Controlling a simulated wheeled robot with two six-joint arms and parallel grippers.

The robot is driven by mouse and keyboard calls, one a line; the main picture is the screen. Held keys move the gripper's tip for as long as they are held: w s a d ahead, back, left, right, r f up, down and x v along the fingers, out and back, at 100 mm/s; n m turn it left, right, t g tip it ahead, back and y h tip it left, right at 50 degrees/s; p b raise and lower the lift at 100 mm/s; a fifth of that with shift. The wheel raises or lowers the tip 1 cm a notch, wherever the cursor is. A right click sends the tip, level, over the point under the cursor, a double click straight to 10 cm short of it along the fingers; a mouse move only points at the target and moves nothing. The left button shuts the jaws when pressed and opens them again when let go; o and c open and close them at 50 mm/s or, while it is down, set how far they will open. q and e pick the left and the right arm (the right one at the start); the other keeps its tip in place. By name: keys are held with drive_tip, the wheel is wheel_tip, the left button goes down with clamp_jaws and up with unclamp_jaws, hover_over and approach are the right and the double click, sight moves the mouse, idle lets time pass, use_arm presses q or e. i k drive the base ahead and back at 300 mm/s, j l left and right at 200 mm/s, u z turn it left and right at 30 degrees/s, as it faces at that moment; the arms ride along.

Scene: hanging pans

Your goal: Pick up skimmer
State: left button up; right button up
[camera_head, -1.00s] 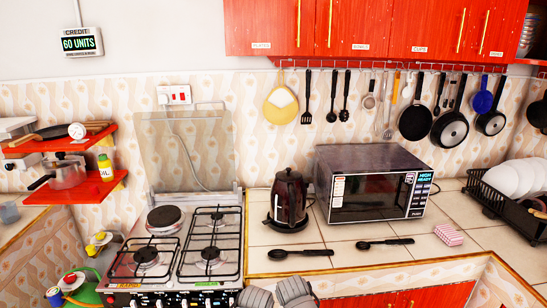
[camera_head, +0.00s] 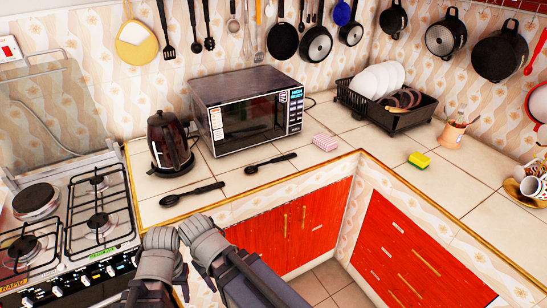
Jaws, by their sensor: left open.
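Two dark long-handled utensils lie on the tiled counter. The nearer one (camera_head: 192,194) lies in front of the kettle, and the other (camera_head: 270,163) in front of the microwave. A black slotted turner (camera_head: 168,47), a dark spoon (camera_head: 196,43) and a strainer-like tool (camera_head: 233,24) hang on the wall at the top. I cannot tell which utensil is the skimmer. My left gripper (camera_head: 160,238) is open at the bottom, below the nearer utensil and apart from it. My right gripper (camera_head: 196,228) is beside it; its jaw opening is unclear. I see nothing held.
A kettle (camera_head: 170,140) and a microwave (camera_head: 248,110) stand at the counter's back. A stove (camera_head: 70,225) is at left. The counter corner between has free room.

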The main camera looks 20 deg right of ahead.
sight(292, 155)
drive_tip(key=i+l, duration=0.1)
drive_tip(key=l, duration=0.35)
drive_tip(key=i+l, duration=0.15)
drive_tip(key=l, duration=0.3)
drive_tip(key=i+l, duration=0.1)
drive_tip(key=l, duration=0.4)
drive_tip(key=j+u, duration=0.05)
